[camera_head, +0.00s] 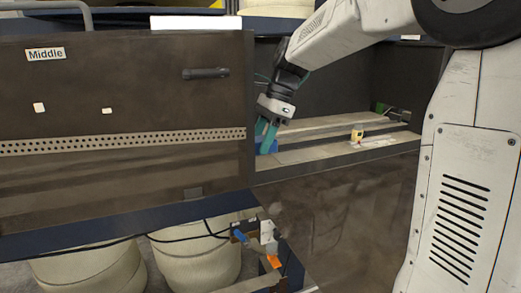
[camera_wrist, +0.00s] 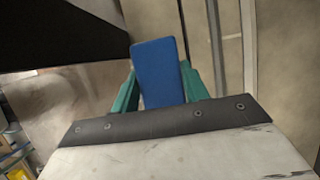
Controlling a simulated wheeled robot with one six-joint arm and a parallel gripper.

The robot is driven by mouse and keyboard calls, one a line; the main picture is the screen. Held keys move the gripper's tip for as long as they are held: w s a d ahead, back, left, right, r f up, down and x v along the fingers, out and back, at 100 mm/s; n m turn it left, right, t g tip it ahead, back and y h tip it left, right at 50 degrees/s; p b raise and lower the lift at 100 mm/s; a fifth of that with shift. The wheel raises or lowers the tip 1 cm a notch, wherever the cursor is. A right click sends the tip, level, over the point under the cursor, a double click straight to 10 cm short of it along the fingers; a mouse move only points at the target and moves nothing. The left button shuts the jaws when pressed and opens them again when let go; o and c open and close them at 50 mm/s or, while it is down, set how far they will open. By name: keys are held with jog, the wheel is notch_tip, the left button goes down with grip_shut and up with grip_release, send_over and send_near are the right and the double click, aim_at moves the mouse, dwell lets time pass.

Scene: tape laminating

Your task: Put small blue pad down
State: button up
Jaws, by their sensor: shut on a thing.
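The small blue pad (camera_wrist: 160,72) is between the teal fingers of my gripper (camera_wrist: 160,90) in the wrist view, where it stands out past the fingertips. My gripper is shut on it. In the head view my gripper (camera_head: 267,134) points down inside the open bay of the dark machine, and part of the blue pad (camera_head: 272,146) shows beside its fingers. The pad is close above or at the bay's pale ledge; I cannot tell if it touches.
A dark panel labelled "Middle" (camera_head: 120,90) stands left of the bay. The pale ledge (camera_head: 310,152) runs right, with a small yellow item (camera_head: 357,134) on it. The bay's front wall (camera_head: 330,200) lies below. Cables and an orange part (camera_head: 274,261) are underneath.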

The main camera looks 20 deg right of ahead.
jog(key=shift+a+f, duration=0.2)
jog(key=shift+f, duration=1.25)
jog(key=o, duration=0.7)
jog(key=shift+f, duration=0.15)
jog(key=v, duration=1.2)
jog(key=shift+r, duration=0.25)
